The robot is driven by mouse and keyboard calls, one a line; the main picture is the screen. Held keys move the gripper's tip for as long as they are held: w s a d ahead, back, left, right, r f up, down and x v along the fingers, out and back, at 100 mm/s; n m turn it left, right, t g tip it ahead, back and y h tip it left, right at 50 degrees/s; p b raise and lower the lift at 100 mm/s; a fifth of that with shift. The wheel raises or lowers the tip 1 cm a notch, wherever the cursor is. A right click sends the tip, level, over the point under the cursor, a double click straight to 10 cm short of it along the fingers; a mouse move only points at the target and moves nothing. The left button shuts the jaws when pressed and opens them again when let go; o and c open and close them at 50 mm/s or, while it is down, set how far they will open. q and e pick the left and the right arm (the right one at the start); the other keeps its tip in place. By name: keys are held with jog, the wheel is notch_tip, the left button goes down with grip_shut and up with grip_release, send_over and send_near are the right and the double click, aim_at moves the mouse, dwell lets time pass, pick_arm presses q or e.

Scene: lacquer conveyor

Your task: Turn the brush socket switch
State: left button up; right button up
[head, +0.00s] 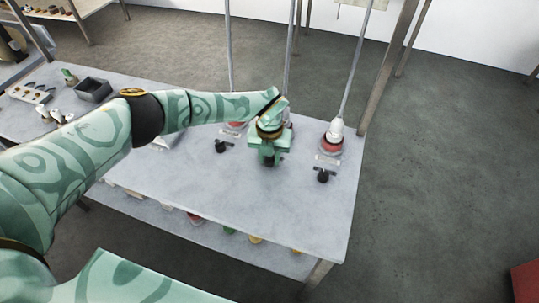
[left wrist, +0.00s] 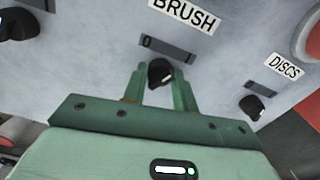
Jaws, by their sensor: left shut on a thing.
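The brush socket switch (left wrist: 160,72) is a black knob below the BRUSH label (left wrist: 186,14) in the left wrist view. My left gripper (left wrist: 160,85) is shut on this knob, with one green finger on each side of it. In the head view my left gripper (head: 268,157) is over the middle of the grey table and hides most of the brush socket behind it. My right gripper is not in view.
The DISCS switch (left wrist: 252,106) is to the right in the left wrist view, and another black knob (left wrist: 14,25) is to the left. In the head view a red socket with a white plug (head: 335,133) stands at right. A dark box (head: 93,89) is far left. The front of the table (head: 250,210) is clear.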

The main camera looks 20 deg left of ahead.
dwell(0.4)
pick_arm(q)
jog(key=o, duration=1)
jog(key=shift+r, duration=0.15)
notch_tip(320, 180, up, 16)
jog(key=p, duration=0.3)
